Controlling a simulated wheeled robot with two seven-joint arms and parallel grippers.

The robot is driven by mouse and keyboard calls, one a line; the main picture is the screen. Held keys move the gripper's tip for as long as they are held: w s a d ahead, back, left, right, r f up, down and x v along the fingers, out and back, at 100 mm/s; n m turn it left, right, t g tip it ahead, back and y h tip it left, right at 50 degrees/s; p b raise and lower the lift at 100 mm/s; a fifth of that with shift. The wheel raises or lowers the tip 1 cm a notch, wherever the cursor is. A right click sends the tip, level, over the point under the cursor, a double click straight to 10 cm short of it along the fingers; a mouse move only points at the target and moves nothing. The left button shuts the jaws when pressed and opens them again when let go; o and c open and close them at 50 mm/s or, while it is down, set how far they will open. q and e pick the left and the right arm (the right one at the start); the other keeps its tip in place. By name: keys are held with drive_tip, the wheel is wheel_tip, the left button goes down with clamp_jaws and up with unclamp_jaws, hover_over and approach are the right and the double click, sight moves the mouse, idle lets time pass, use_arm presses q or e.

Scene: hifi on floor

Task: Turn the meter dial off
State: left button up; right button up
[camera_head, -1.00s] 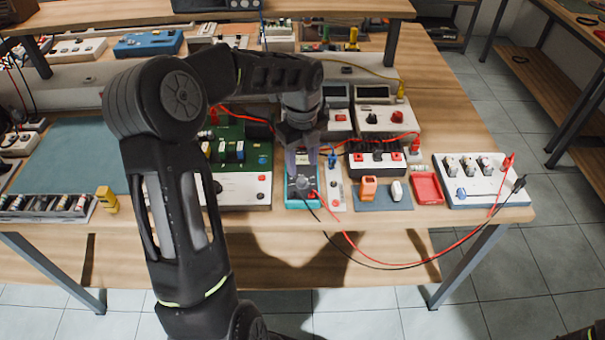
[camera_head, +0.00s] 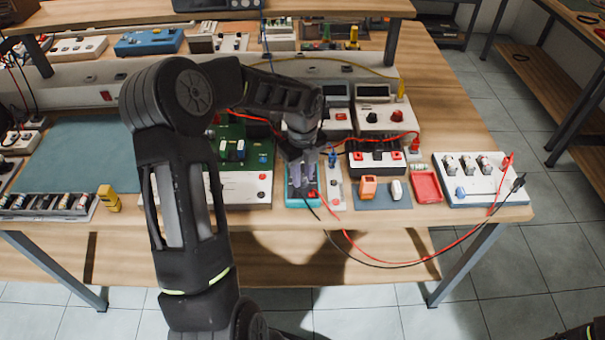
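The meter (camera_head: 306,203) is a small teal-cased unit lying near the front edge of the workbench, with red and black leads plugged in at its front end. My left gripper (camera_head: 303,186) points down right over the meter, its fingertips at the meter's face. The fingers and wrist cover the dial, so its setting does not show. I cannot tell whether the fingers touch or grip the dial. My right gripper is out of view.
A green circuit board unit (camera_head: 236,160) stands left of the meter. A white strip with a blue knob (camera_head: 333,160) stands close on its right, then a blue-grey mat (camera_head: 383,203) and a red tray (camera_head: 426,187). Red and black cables (camera_head: 400,265) hang over the bench front.

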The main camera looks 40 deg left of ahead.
use_arm(q)
clamp_jaws()
